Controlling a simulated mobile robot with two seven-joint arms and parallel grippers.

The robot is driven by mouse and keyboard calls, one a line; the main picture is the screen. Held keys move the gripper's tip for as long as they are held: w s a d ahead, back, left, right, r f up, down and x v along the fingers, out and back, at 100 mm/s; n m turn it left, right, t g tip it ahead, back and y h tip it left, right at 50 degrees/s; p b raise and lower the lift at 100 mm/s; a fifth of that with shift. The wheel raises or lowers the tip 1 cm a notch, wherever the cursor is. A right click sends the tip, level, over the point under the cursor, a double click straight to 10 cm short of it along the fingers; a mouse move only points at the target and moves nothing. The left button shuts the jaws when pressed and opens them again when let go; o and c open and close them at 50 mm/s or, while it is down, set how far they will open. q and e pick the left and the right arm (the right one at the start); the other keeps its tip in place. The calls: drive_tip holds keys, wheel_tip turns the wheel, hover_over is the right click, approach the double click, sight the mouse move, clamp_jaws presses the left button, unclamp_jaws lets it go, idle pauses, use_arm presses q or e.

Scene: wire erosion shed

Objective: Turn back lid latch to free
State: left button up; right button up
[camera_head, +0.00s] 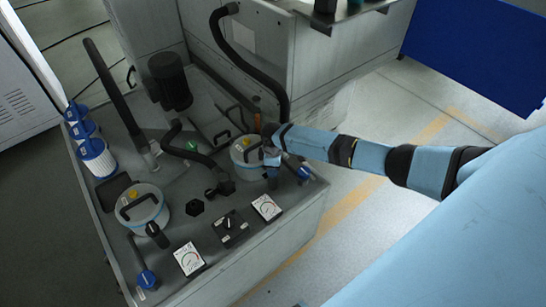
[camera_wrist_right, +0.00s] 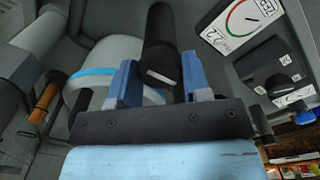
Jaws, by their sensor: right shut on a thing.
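The right-hand round pot (camera_head: 242,160) has a pale lid with a black bail handle and a blue band, and stands on the grey machine top. My right gripper (camera_head: 272,163) is at its right edge. In the right wrist view, the blue fingers of my right gripper (camera_wrist_right: 158,82) are closed on the black lid latch (camera_wrist_right: 159,45), a thick cylindrical lever beside the pot's rim (camera_wrist_right: 92,72). In the head view the gripper largely hides this latch. My left gripper is out of view.
A second lidded pot (camera_head: 143,209) with a black lever stands at the left. Two gauges (camera_head: 188,258) (camera_head: 266,207), a switch box (camera_head: 230,227) and blue valve knobs (camera_head: 304,173) sit nearby. A black hose (camera_head: 187,152) and a motor (camera_head: 169,80) stand behind.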

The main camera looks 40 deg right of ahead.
drive_tip(key=o, duration=0.9)
drive_tip(key=shift+o, duration=0.2)
wheel_tip(320, 180, up, 14)
idle(0.4)
